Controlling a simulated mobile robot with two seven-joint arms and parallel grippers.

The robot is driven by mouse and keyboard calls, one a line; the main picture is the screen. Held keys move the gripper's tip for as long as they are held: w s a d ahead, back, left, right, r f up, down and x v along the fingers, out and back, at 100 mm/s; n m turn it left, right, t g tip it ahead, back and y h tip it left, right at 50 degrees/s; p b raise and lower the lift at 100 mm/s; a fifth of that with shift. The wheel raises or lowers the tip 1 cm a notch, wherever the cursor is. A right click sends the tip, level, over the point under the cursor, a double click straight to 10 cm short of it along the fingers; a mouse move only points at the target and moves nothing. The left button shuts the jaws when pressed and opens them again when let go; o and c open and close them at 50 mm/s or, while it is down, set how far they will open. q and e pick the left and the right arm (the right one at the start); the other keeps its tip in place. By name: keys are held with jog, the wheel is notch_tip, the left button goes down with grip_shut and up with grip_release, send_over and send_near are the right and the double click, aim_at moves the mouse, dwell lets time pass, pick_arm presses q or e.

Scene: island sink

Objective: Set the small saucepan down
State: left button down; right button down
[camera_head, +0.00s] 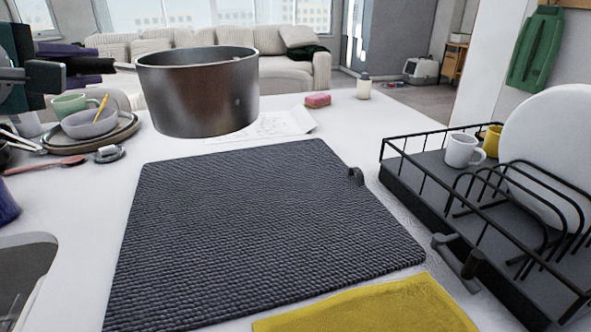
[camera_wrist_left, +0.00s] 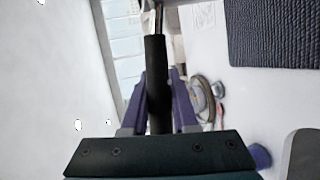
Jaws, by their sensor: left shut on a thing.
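The small saucepan (camera_head: 197,95) is a dark metal pot. It looks upright and raised in the air, over the far left edge of the dark woven mat (camera_head: 250,220). My left gripper (camera_head: 98,65) is left of the pot in the head view. In the left wrist view its purple fingers are shut on the saucepan's black handle (camera_wrist_left: 157,95). The pot itself is mostly out of that view, and a corner of the mat (camera_wrist_left: 270,35) shows at upper right. My right gripper is in neither view.
A black dish rack (camera_head: 440,200) with a white mug (camera_head: 464,150) and a large white plate (camera_head: 550,155) stands right. Stacked dishes (camera_head: 95,130) sit left. A yellow cloth (camera_head: 370,308) lies in front, a pink sponge (camera_head: 317,100) behind. The mat is bare.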

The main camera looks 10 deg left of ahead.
pick_arm(q)
jog(key=shift+a+f+b, duration=0.15)
jog(key=shift+f+b, duration=2.7)
jog(key=shift+f, duration=7)
jog(key=shift+f, duration=0.2)
jog(key=c, duration=0.7)
grip_release()
